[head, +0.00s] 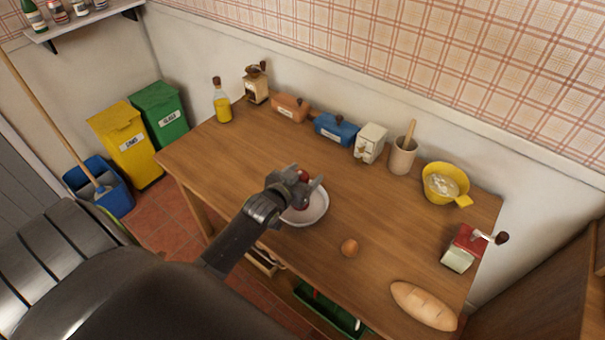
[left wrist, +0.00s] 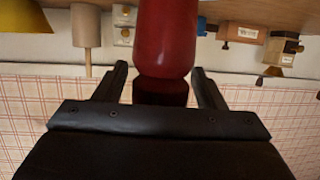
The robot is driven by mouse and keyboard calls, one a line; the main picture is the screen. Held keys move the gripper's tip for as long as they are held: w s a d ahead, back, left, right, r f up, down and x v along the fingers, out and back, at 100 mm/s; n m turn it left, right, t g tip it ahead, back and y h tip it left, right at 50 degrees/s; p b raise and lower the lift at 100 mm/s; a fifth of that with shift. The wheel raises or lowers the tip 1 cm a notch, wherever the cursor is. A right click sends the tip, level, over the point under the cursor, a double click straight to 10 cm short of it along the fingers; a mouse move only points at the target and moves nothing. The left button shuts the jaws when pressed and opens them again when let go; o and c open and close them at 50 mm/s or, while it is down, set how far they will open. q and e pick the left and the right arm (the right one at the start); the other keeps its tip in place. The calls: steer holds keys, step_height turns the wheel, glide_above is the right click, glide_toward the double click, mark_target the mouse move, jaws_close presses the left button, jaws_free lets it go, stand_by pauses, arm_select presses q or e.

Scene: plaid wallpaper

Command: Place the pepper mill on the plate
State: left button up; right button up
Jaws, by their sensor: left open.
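The red pepper mill (left wrist: 167,38) stands between the fingers of my left gripper (left wrist: 160,82) in the left wrist view, with a narrower dark part near my palm. My left gripper (head: 305,184) is open, a finger on each side of the mill. In the head view the pepper mill (head: 303,175) shows as a dark red top partly hidden by the gripper. The white plate (head: 317,216) lies on the table below it, and the mill appears to stand on it, though its base is mostly hidden. My right gripper is not in view.
Along the back stand a blue box (head: 335,130), a utensil pot (head: 402,157) and an oil bottle (head: 222,103).

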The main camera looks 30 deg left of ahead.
arm_select(q)
steer(key=shift+r, duration=0.25)
steer(key=shift+s, duration=0.3)
steer(key=b+v, duration=0.1)
steer(key=v, duration=1)
steer(key=shift+s, duration=0.2)
